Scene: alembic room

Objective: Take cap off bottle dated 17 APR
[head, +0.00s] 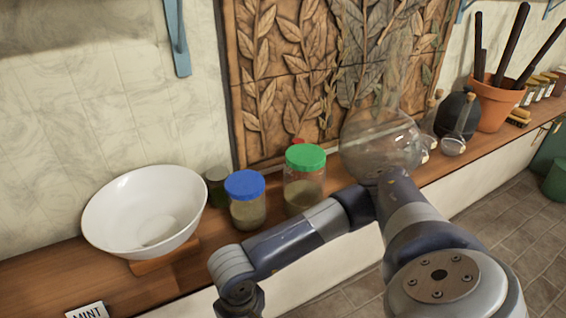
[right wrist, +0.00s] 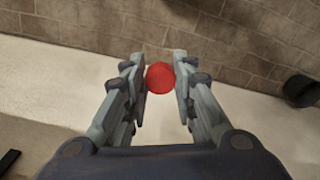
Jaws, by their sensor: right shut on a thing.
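My right gripper (right wrist: 159,68) is shut on a round red thing (right wrist: 160,79), which looks like a cap, held between its fingertips. Whether a bottle is beneath it is hidden. In the head view my right arm reaches across the counter and its gripper is out of frame at the bottom. A jar with a blue lid (head: 246,200) and a jar with a green lid (head: 305,180) stand on the counter. A small red top (head: 298,141) shows behind the green-lidded jar. No date label is readable. My left gripper is not in view.
A white bowl (head: 144,211) sits on a wooden stand at the left, with a dark jar (head: 216,187) beside it. A MINT card (head: 88,311) is at the front left. A large glass flask (head: 380,145) and a terracotta pot (head: 495,103) stand to the right.

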